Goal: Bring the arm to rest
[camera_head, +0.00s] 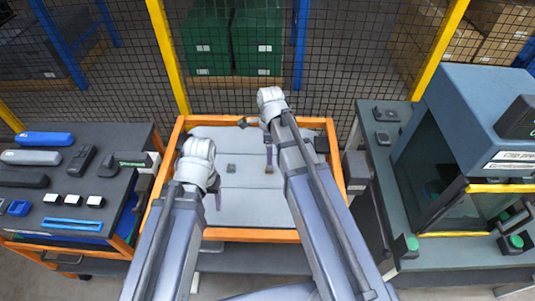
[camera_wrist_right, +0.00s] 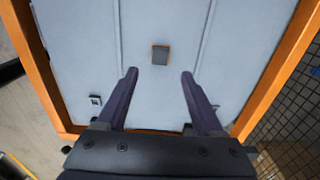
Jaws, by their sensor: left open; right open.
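Both of my arms reach over a grey panel (camera_head: 250,202) in an orange frame. My left gripper (camera_head: 217,200) hangs over its left side, with one finger mostly visible and the rest hidden by the wrist. My right gripper (camera_head: 268,160) points down over the middle. In the right wrist view, the right gripper (camera_wrist_right: 159,72) is open, with nothing between its two dark fingers. A small dark block (camera_head: 231,168) lies on the panel; a dark block with a thin orange edge (camera_wrist_right: 160,54) shows just beyond the right fingertips.
A dark table (camera_head: 130,190) with blue, grey and black parts stands left. A blue-grey machine (camera_head: 470,100) with a glass front stands on the right bench. A mesh fence (camera_head: 335,70) with yellow posts closes the back. Much of the panel is bare.

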